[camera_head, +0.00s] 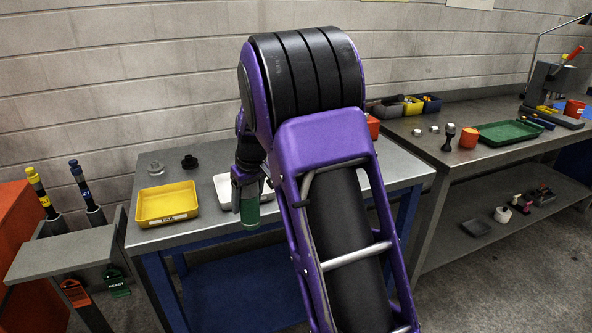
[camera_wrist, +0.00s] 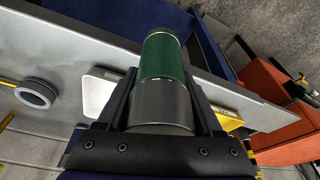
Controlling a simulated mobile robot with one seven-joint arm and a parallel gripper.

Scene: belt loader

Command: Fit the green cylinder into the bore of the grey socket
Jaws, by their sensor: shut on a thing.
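The green cylinder (camera_head: 250,213) hangs upright below my gripper (camera_head: 247,183), near the front edge of the middle table in the head view. In the wrist view my gripper (camera_wrist: 162,76) is shut on the cylinder (camera_wrist: 164,52), whose green end sticks out beyond the fingers. A grey ring with a dark opening (camera_wrist: 36,93), seemingly the socket, stands on the table at the left of the wrist view, apart from the cylinder. My arm hides that part of the table in the head view. A grey flanged piece (camera_head: 155,168) stands at the table's back left.
A black flanged piece (camera_head: 189,161) is beside the grey one. A yellow tray (camera_head: 148,220) and a white tray (camera_head: 222,196) lie on the table. A right-hand bench (camera_head: 405,135) holds bins and a green tray (camera_head: 509,132). A red-orange cabinet (camera_head: 22,235) stands left.

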